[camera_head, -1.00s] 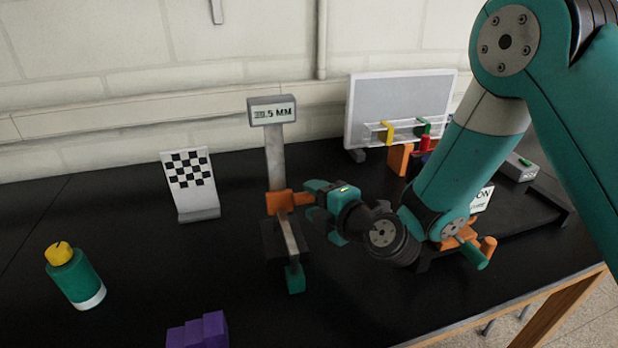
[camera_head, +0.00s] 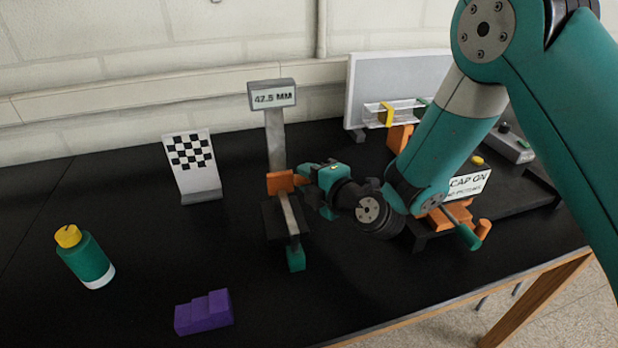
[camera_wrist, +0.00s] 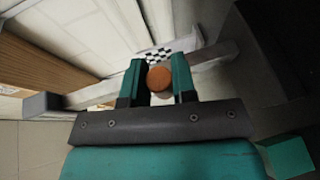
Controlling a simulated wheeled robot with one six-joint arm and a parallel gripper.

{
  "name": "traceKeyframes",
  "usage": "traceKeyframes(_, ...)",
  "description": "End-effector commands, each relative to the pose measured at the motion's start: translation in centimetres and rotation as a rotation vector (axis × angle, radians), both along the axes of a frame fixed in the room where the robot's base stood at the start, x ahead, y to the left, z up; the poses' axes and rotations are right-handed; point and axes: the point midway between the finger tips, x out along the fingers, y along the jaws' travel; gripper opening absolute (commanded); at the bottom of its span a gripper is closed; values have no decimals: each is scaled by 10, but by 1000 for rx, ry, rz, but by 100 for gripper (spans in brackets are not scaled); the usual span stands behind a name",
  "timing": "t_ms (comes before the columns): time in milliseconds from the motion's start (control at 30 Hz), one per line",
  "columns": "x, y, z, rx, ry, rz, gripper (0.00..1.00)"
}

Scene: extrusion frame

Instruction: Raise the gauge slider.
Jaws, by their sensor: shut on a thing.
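The height gauge has a grey post (camera_head: 275,140), a display (camera_head: 272,94) on top that reads 47.5 MM, and a dark base. Its orange slider (camera_head: 280,183) sits part way up the post, above the base. My gripper (camera_head: 305,176) reaches in from the right and is shut on the slider's orange handle. In the wrist view the round orange handle end (camera_wrist: 159,78) sits between the two teal fingers. The far side of the slider is hidden by the post and the gripper.
A checkerboard stand (camera_head: 190,160) is left of the gauge. A white panel with a rack (camera_head: 350,100) and a "CAP ON" sign (camera_head: 469,184) are to the right.

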Motion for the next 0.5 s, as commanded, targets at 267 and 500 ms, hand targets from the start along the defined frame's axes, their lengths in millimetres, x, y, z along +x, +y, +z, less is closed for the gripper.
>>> traceKeyframes(267, 0, 1, 69, 2, -7, 1, 0)
traceKeyframes(500, 0, 0, 89, 1, -2, -2, 0)
